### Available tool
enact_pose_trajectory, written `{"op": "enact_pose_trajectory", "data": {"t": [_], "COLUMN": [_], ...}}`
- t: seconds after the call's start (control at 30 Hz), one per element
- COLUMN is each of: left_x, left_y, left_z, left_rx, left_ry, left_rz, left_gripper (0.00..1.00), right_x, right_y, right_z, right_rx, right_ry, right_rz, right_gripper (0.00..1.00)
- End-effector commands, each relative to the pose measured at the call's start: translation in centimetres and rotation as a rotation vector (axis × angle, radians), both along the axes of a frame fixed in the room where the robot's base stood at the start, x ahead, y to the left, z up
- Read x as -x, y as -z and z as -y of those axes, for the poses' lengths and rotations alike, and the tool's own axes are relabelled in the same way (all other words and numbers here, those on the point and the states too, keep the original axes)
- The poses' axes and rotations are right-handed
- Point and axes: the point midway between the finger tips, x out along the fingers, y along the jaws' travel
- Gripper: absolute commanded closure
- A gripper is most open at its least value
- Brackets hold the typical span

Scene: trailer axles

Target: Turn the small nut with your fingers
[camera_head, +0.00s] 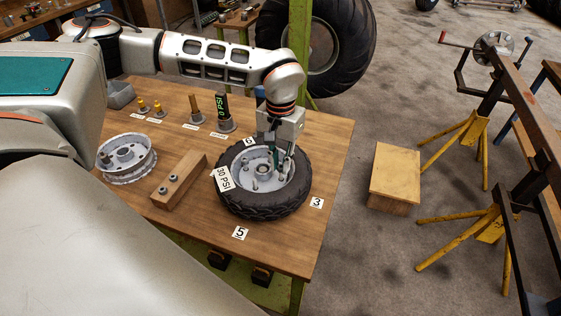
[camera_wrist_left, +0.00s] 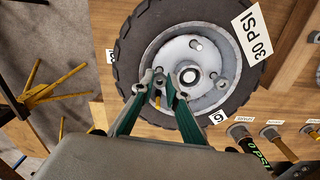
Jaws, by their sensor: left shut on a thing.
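A wheel with a black tyre (camera_head: 262,206) and a pale grey rim lies flat on the wooden table. Its hub has studs or nuts around a round centre hole, clearer in the left wrist view (camera_wrist_left: 188,76). My left gripper (camera_head: 277,168) points down into the rim from above. In the left wrist view its green fingers (camera_wrist_left: 160,82) close together at the hub, beside the centre hole. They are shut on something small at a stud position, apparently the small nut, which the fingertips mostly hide. A bit of yellow shows between the fingers. My right gripper is not in view.
A "30 PSI" label (camera_head: 223,179) lies on the tyre.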

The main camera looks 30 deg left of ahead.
Motion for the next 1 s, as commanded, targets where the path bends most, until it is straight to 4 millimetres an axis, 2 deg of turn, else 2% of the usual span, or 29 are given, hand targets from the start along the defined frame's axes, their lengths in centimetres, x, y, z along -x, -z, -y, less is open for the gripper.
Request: {"op": "enact_pose_trajectory", "data": {"t": [0.43, 1.0], "left_x": [0.0, 0.0], "left_y": [-2.2, -4.5], "left_z": [0.0, 0.0], "left_rx": [0.0, 0.001], "left_ry": [0.002, 0.002], "left_rz": [0.0, 0.001], "left_gripper": [1.0, 1.0], "right_x": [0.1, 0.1], "right_y": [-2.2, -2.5], "right_z": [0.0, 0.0], "right_rx": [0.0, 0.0], "right_ry": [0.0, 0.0], "right_rz": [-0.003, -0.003], "right_gripper": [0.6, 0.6]}}
